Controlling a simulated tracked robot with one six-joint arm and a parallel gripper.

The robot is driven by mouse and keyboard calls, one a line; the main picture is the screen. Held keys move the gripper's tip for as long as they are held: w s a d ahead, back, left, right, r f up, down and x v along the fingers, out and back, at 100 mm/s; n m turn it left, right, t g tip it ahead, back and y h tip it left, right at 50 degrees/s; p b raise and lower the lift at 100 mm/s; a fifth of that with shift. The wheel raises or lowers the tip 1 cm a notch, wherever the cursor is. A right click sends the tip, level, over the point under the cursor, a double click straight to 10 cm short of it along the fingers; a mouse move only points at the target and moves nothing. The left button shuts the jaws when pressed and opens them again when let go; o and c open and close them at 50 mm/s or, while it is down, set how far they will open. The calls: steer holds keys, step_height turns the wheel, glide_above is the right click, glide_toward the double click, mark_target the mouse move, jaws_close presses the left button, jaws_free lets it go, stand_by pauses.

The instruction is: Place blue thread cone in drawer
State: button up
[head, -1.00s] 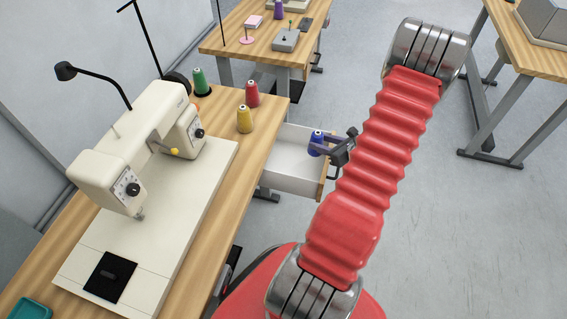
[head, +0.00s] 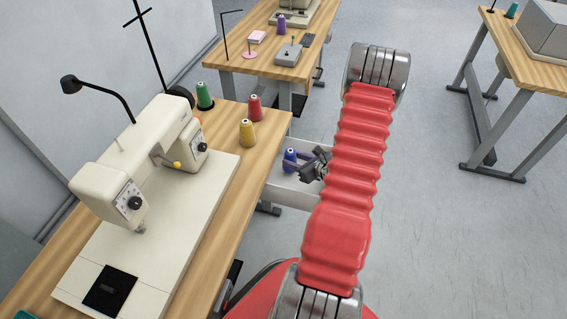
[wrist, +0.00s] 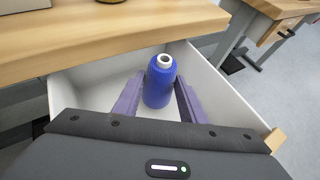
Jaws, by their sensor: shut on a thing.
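The blue thread cone (wrist: 159,84) stands upright between the two fingers of my gripper (wrist: 158,96) in the wrist view. My gripper is shut on it. The cone is inside the outline of the open white drawer (wrist: 225,87); I cannot tell whether its base touches the drawer floor. In the head view the blue cone (head: 290,158) and my gripper (head: 298,160) show over the drawer (head: 285,193), left of my red arm, which hides part of the drawer.
The wooden sewing table (head: 215,180) holds a cream sewing machine (head: 150,160) and green (head: 204,95), red (head: 254,107) and yellow (head: 247,132) thread cones. The tabletop overhangs the drawer's back in the wrist view. Open floor (head: 440,230) lies to the right.

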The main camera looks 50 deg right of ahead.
steer(key=shift+w+a+f, duration=0.25)
steer(key=shift+w+f, duration=0.05)
steer(key=shift+w, duration=0.25)
steer(key=shift+w+a+f, duration=0.25)
steer(key=shift+w, duration=0.15)
steer(key=shift+w+a+f, duration=0.25)
steer(key=shift+w+f, duration=0.25)
steer(key=shift+w+a+f, duration=0.2)
steer(key=shift+w+f, duration=0.25)
steer(key=o, duration=1.2)
steer(key=shift+c, duration=0.2)
